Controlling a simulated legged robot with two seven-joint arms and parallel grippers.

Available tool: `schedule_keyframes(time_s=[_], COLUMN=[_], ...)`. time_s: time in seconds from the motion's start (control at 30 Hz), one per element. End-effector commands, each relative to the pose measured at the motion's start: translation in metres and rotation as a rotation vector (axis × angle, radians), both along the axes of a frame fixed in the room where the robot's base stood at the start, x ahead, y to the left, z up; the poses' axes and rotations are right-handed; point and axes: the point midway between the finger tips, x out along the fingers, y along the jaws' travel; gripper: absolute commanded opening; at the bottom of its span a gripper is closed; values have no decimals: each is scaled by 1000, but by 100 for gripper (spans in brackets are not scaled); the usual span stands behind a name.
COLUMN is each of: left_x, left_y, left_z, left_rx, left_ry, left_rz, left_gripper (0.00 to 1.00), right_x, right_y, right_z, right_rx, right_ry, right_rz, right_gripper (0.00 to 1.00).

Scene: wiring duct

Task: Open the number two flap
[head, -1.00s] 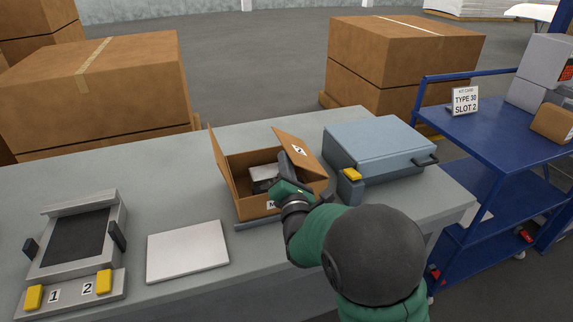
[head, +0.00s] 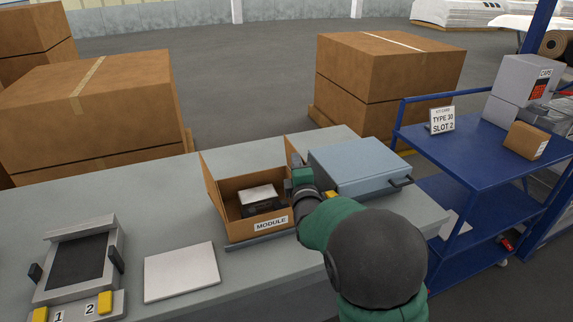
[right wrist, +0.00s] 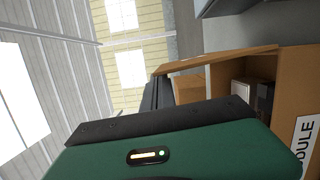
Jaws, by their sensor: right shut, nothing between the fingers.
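An open cardboard box (head: 226,215) with a "MODULE" label stands on the grey bench. Its left flap (head: 209,180) stands upright. The right flap (head: 288,145) shows only as a narrow brown strip beside my right gripper (head: 295,160); its number is not visible now. A pale item and a dark item (head: 258,197) lie inside the box. My right gripper is shut and empty at the box's right side, by that flap; contact cannot be told. In the right wrist view, the dark fingers (right wrist: 157,92) are beside a brown cardboard panel (right wrist: 215,62). My left gripper is out of view.
A blue-grey case (head: 360,165) stands close right of the box. A white panel (head: 181,272) and a fixture (head: 80,262) with yellow blocks marked 1 and 2 lie left. A blue cart (head: 470,155) stands right. Bench space behind the box is free.

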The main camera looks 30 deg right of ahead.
Motion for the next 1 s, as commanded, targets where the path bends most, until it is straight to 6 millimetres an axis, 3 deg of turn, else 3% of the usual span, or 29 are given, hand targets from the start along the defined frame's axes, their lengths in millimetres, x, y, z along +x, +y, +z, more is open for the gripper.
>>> schedule_keyframes(time_s=[0.23,1.0], left_x=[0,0], left_y=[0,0], left_z=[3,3], left_rx=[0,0], left_ry=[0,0], left_rz=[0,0], left_gripper=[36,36], right_x=[-4,-6], right_y=[-16,-27], right_z=[3,3], right_rx=[154,148], right_ry=[-38,-36], right_rz=[0,0], right_gripper=[0,0])
